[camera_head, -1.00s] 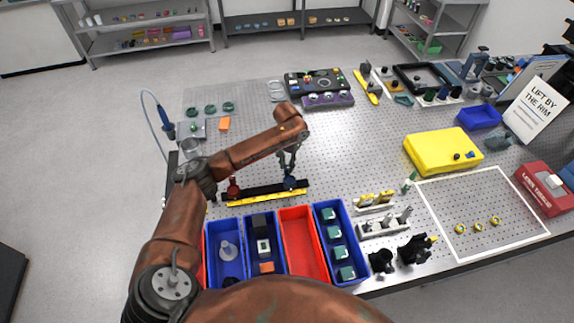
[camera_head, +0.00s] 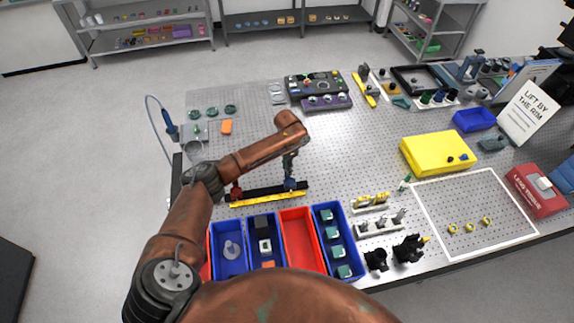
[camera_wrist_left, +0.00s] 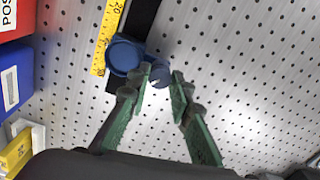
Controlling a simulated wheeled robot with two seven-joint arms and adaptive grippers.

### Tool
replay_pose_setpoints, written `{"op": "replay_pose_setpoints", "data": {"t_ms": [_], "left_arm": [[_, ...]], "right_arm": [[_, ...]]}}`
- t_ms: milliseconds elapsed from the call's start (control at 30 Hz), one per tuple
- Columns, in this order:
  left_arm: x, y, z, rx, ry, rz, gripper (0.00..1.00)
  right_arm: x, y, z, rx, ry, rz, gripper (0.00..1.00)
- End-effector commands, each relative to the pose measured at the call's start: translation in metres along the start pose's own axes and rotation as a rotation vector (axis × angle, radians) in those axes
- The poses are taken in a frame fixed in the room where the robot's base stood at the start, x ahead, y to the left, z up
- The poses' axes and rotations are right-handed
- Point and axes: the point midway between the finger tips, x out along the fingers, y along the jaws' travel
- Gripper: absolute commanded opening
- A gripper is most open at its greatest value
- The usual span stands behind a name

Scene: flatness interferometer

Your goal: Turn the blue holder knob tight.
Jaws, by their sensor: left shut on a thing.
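The blue holder (camera_head: 290,184) stands on a black rail (camera_head: 262,191) beside a yellow ruler strip (camera_head: 265,199). In the left wrist view the blue holder (camera_wrist_left: 124,56) has a small blue knob (camera_wrist_left: 159,74) on its side. My left gripper (camera_head: 290,177) comes down over the blue holder. In the left wrist view its green fingertips (camera_wrist_left: 160,78) are closed in around the knob, one on each side. A red holder (camera_head: 236,191) sits at the other end of the rail, partly behind my arm. My right gripper is not in view.
Blue and red bins (camera_head: 299,239) stand in front of the rail, with small parts in several of them. A yellow box (camera_head: 437,153) and a white-outlined area (camera_head: 470,205) lie to the right. The perforated table behind the rail is mostly clear.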

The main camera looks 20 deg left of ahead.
Motion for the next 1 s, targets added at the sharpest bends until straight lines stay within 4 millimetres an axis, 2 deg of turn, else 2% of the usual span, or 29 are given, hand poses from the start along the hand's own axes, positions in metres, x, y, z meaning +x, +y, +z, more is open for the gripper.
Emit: {"op": "replay_pose_setpoints", "data": {"t_ms": [200, 600, 1000], "left_arm": [[-0.002, -0.001, 0.0, 0.203, 0.0, -0.001, 0.0], [-0.001, -0.001, -0.001, 0.573, 0.002, -0.002, 0.0], [-0.001, -0.001, 0.0, 0.823, 0.001, -0.002, 0.0]], "right_arm": [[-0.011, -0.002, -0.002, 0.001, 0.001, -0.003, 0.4], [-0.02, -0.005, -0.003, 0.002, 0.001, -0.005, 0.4], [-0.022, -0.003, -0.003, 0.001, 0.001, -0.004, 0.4]]}}
